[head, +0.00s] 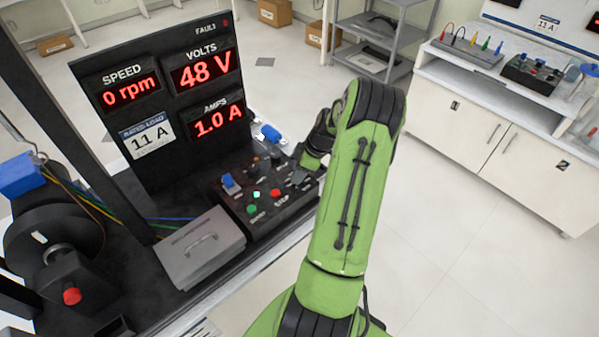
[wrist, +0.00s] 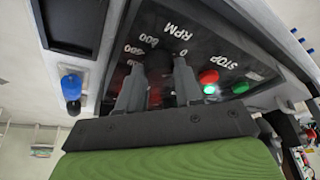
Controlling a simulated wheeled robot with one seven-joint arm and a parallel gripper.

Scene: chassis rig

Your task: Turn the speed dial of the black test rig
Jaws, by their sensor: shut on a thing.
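The black test rig (head: 125,160) stands at the left with its lit displays reading 0 rpm, 48 V and 1.0 A. Its control panel holds a green button (head: 251,208) and a red stop button (head: 275,193). The dark speed dial (wrist: 158,62) shows in the wrist view between the fingers, beside the RPM scale marked 0 to 600 and more. My gripper (wrist: 156,78) is shut on the dial, one finger on each side. In the head view my green arm reaches over the panel and its wrist partly hides the gripper and the dial.
A blue switch (head: 230,183) sits on the panel's left part. A grey box with a handle (head: 200,247) stands left of the panel. A white cabinet (head: 490,145) stands at the right, with clear floor between.

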